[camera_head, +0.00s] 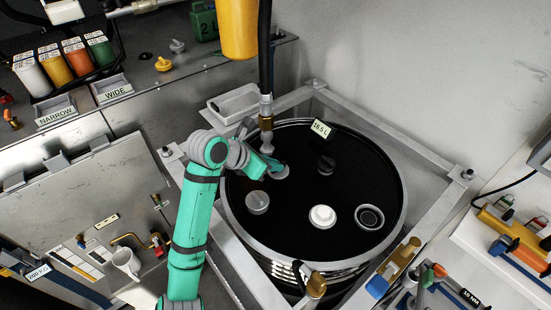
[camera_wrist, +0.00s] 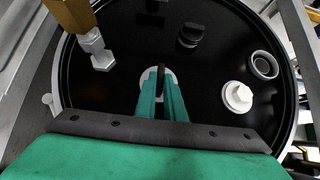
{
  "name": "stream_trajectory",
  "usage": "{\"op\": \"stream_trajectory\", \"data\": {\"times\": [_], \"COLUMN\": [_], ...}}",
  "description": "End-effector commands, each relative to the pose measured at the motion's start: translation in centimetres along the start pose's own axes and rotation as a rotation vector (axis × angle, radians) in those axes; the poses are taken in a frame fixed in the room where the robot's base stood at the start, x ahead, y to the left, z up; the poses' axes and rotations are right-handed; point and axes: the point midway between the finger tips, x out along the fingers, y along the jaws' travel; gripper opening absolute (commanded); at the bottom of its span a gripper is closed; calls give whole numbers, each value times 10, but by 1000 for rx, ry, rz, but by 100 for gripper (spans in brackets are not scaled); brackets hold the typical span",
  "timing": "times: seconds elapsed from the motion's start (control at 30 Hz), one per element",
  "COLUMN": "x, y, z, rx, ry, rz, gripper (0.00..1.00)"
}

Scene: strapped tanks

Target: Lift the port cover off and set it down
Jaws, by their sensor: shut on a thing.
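A round black tank lid (camera_head: 290,225) fills the middle of the head view. My gripper (camera_head: 276,165) is over its upper left part, with green fingers closed on an upright dark tab of a round grey port cover (camera_head: 282,173). In the wrist view, the port cover (camera_wrist: 147,79) shows as a pale disc behind the fingertips (camera_wrist: 162,85), which partly hide it. The cover looks level and at or close to the lid; I cannot tell whether it is apart from it.
A hose with a brass fitting (camera_head: 266,107) hangs close beside my gripper. The lid also bears a grey cap (camera_head: 257,202), a white cap (camera_head: 322,216), a ringed port (camera_head: 370,217) and a black knob (camera_head: 326,165). A metal frame surrounds the tank. A shallow grey tray (camera_head: 232,103) lies behind.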

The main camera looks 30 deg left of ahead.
Motion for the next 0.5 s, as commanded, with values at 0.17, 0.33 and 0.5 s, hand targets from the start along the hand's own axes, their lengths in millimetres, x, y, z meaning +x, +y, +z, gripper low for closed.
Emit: {"op": "stream_trajectory", "data": {"times": [0.17,0.33,0.5], "x": [12,20,26], "y": [-1,-2,-2], "z": [-10,-18,-23], "rx": [0,2,3], "ry": [-1,-2,-1], "rz": [-2,-2,-3], "gripper": [0,0,0]}}
